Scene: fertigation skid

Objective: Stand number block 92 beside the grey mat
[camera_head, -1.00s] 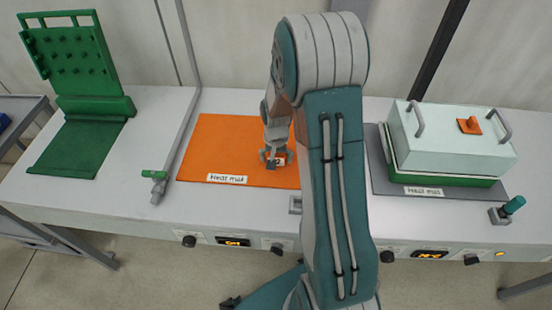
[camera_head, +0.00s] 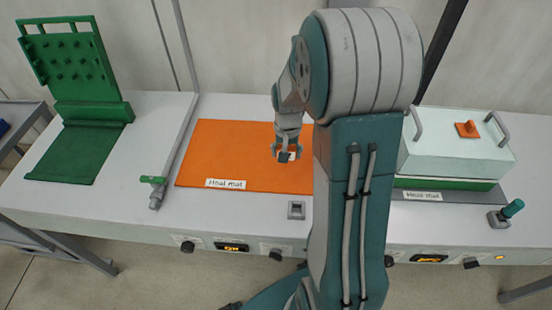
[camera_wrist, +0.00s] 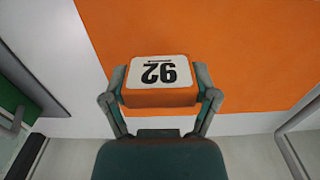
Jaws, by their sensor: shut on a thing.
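Number block 92 (camera_wrist: 158,82) has a white face with a black 92, upside down in the wrist view, and orange sides. My gripper (camera_wrist: 160,97) is shut on it, one finger at each side. In the head view my gripper (camera_head: 287,152) and the block are over the right part of the orange mat (camera_head: 225,150). Whether the block touches the mat is hard to tell. The grey mat (camera_head: 482,196) lies at the right of the bench, partly hidden by my arm and the box on it.
A pale lidded box (camera_head: 455,155) with handles and a green base covers most of the grey mat. A green pegged stand (camera_head: 70,65) is at the left. A green-handled valve (camera_head: 156,188), a small grey fitting (camera_head: 297,210) and a green-knobbed fitting (camera_head: 508,212) sit near the front edge.

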